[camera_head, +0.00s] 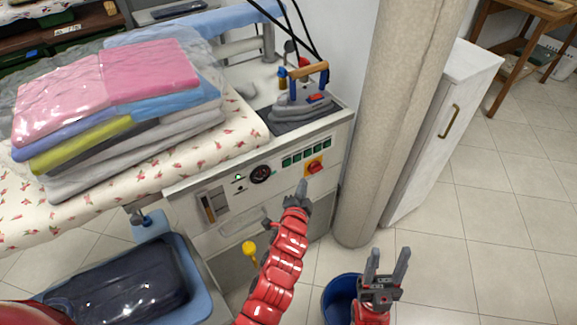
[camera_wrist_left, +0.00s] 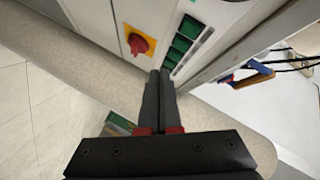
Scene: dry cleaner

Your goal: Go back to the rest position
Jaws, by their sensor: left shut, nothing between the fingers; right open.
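My left gripper (camera_head: 301,190) is shut and empty in the head view, in front of the ironing station's control panel (camera_head: 262,172). Its closed fingers also show in the left wrist view (camera_wrist_left: 161,78), near a red knob on a yellow plate (camera_wrist_left: 139,44) and a row of green switches (camera_wrist_left: 181,42). The red knob also shows in the head view (camera_head: 314,167), just above and right of the fingertips. I cannot tell whether they touch the panel. My right gripper (camera_head: 386,258) is open and empty at the bottom, fingers pointing up, above the floor.
A beige column (camera_head: 395,110) stands right of the station. A white cabinet (camera_head: 440,140) is behind it. An iron (camera_head: 302,100) rests on the station's top beside folded clothes (camera_head: 110,100). A blue bin (camera_head: 341,295) stands by my right gripper. Tiled floor is open at right.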

